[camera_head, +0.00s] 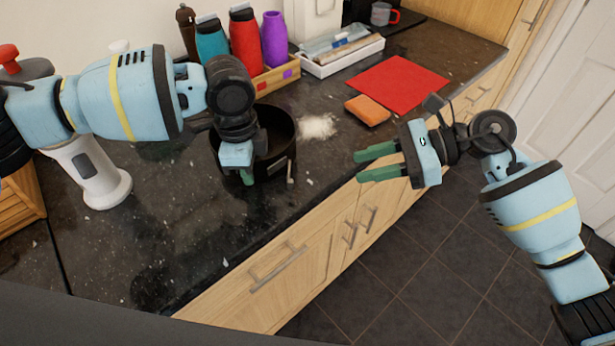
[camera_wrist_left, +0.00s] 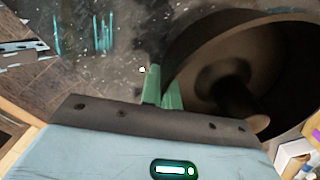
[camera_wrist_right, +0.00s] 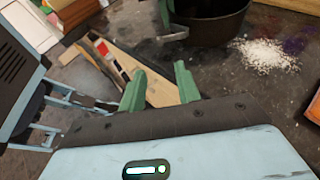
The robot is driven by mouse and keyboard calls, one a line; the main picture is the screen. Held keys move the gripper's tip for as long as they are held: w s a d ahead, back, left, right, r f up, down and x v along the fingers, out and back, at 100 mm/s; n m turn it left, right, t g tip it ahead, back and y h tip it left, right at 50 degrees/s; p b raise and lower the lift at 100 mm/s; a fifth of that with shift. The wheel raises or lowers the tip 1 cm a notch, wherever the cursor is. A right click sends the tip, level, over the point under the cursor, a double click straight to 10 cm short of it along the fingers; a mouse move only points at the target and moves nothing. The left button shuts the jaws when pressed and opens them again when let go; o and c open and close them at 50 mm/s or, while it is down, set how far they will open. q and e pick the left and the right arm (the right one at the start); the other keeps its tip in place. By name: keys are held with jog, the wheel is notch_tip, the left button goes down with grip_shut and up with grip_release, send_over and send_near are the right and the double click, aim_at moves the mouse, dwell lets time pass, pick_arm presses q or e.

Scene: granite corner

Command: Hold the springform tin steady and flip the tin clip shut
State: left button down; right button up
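The springform tin (camera_head: 285,150) is a dark round tin standing on the granite worktop; it fills the right of the left wrist view (camera_wrist_left: 285,65). My left gripper (camera_head: 248,174) reaches down over its near left rim, fingers close together at the wall, apparently pinching it; the contact is partly hidden. The tin clip (camera_head: 290,172) is a small light-tipped lever on the tin's near right side. In the right wrist view the clip (camera_wrist_right: 174,36) stands out from the wall. My right gripper (camera_head: 376,164) is open and empty, right of the tin, near the worktop edge.
White powder (camera_head: 318,126) lies right of the tin. An orange sponge (camera_head: 367,110) and red mat (camera_head: 400,85) lie farther right. Bottles in a wooden box (camera_head: 275,80) and a white tray (camera_head: 345,60) stand behind. A white appliance (camera_head: 95,175) stands left. The front worktop is clear.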

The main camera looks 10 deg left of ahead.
jog(key=shift+r, duration=0.1)
jog(key=x, duration=1.2)
grip_shut()
